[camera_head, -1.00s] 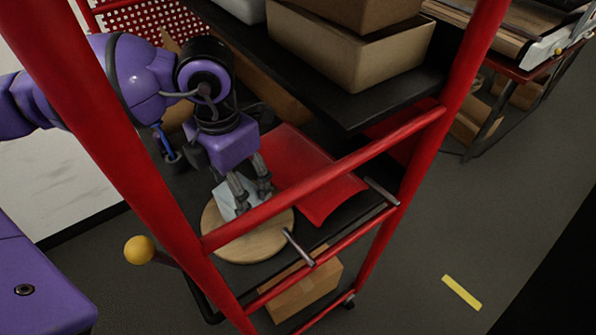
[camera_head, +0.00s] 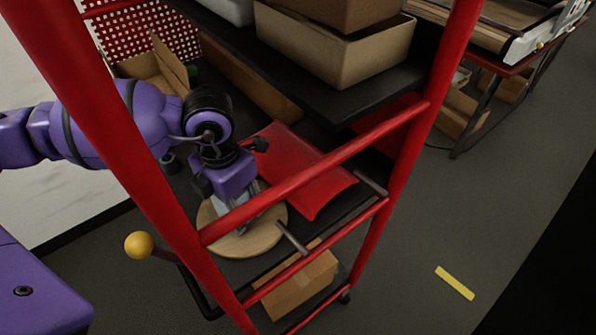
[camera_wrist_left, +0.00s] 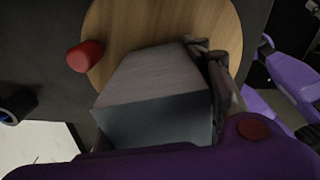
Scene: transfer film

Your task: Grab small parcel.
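The small parcel, a grey-white box (camera_wrist_left: 155,105), fills the middle of the left wrist view, above a round wooden board (camera_wrist_left: 120,25). A dark finger of my left gripper lies along its right side; the other finger is not clear there. In the head view my left gripper (camera_head: 243,207) points down over the wooden board (camera_head: 245,243), on the lower shelf of the red rack. The gripper and a red rail hide most of the parcel there. I cannot tell whether the fingers are closed on it. My right gripper is not in view.
The rack's red rails (camera_head: 320,175) cross in front of the gripper. A red cushion-like item (camera_head: 300,175) lies beside the board. An upper black shelf (camera_head: 345,100) holds cardboard boxes. Another carton (camera_head: 300,287) is below. A red cylinder (camera_wrist_left: 85,56) shows by the board's edge.

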